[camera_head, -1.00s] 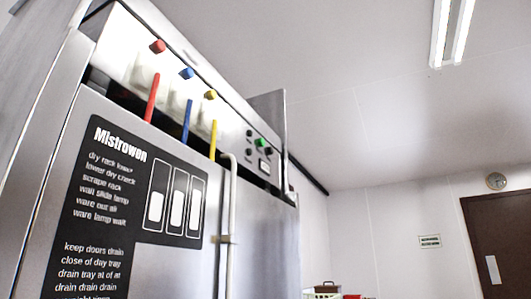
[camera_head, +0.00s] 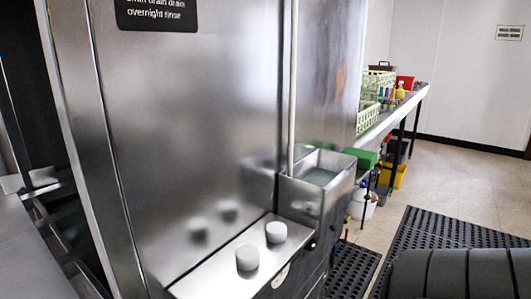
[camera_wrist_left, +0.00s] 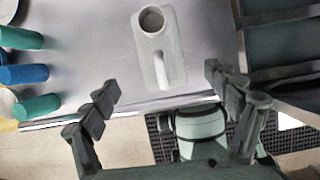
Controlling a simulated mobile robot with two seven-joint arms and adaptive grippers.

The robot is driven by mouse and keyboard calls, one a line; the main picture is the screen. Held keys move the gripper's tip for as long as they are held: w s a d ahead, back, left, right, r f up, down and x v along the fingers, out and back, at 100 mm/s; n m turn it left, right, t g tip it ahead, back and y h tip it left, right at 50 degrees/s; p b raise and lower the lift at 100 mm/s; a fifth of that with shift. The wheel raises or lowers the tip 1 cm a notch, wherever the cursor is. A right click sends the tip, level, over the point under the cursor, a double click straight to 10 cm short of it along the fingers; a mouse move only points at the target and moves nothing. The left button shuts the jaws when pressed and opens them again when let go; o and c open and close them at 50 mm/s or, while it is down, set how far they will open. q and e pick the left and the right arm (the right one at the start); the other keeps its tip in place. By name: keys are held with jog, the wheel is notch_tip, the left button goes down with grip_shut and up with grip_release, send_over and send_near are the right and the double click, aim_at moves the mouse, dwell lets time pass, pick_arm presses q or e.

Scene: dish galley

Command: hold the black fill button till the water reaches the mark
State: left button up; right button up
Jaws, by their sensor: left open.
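No black fill button or water mark can be made out in the present frames. In the head view an open steel tank (camera_head: 300,199) is fixed to the front of the steel machine (camera_head: 200,130). A greenish, water-like surface (camera_head: 320,177) shows inside the tank; its exact level is hard to tell. A pale pipe (camera_head: 293,80) runs down to the tank. My left gripper (camera_wrist_left: 167,100) shows only in the left wrist view, its fingers wide apart with nothing between them. Beyond the fingertips a grey plate with a round cup and a handle (camera_wrist_left: 162,60) lies on a steel surface. My right gripper is not seen.
Green crates (camera_head: 368,121) and bottles crowd a side counter. Black mats (camera_head: 440,232) lie on the floor. Green and blue cylinders (camera_wrist_left: 25,74) lie left in the wrist view.

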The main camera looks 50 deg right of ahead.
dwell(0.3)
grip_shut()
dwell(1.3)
